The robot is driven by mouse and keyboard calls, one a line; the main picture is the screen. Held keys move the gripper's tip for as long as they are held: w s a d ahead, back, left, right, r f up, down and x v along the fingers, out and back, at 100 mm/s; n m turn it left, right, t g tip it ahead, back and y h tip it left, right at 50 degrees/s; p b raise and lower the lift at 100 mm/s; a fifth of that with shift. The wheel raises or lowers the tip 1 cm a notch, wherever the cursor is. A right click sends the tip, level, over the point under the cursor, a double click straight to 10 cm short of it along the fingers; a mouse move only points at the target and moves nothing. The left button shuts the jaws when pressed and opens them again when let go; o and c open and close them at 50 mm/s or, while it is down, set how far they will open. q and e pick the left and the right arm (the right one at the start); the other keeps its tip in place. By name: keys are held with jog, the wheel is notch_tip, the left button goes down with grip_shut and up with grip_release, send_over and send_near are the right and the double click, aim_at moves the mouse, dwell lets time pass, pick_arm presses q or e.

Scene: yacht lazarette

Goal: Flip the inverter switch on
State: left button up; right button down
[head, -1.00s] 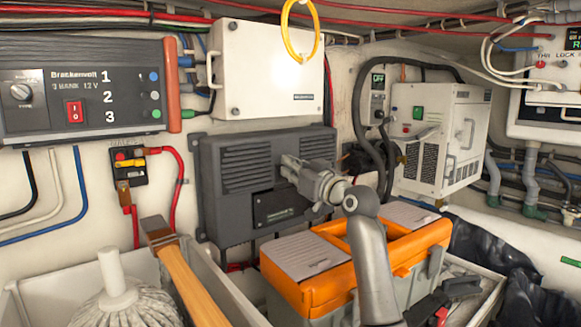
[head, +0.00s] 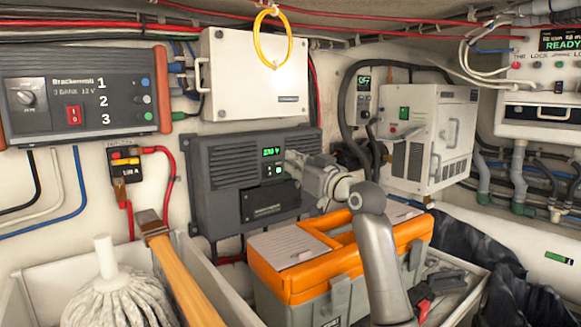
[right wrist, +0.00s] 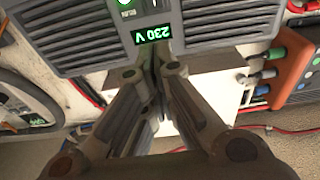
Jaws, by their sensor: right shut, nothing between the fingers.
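The inverter is the dark grey finned box (head: 225,178) on the back wall. Its small display (head: 272,152) is lit green and reads 230 V in the right wrist view (right wrist: 152,34), where it appears upside down. Small green-lit controls (head: 272,170) sit just below the display. In the right wrist view a green-lit round control (right wrist: 125,3) is cut off by the top edge. My right gripper (head: 292,160) is shut and empty, with its tips close to the inverter's front, just right of the display. I cannot tell whether they touch. My left gripper is not in view.
An orange-lidded toolbox (head: 300,285) stands below my right arm. A mop (head: 115,295) and a wooden-handled tool (head: 180,275) are at the lower left. A white cabinet with a yellow ring (head: 273,35) is above. A white unit (head: 430,135) is to the right.

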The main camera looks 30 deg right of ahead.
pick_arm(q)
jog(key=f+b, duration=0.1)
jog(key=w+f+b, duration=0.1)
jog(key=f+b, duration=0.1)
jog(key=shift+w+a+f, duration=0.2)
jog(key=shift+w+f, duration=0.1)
pick_arm(e)
jog(key=s, duration=0.6)
jog(key=shift+s, duration=0.15)
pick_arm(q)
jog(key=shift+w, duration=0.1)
pick_arm(e)
jog(key=shift+s+d+r, duration=0.1)
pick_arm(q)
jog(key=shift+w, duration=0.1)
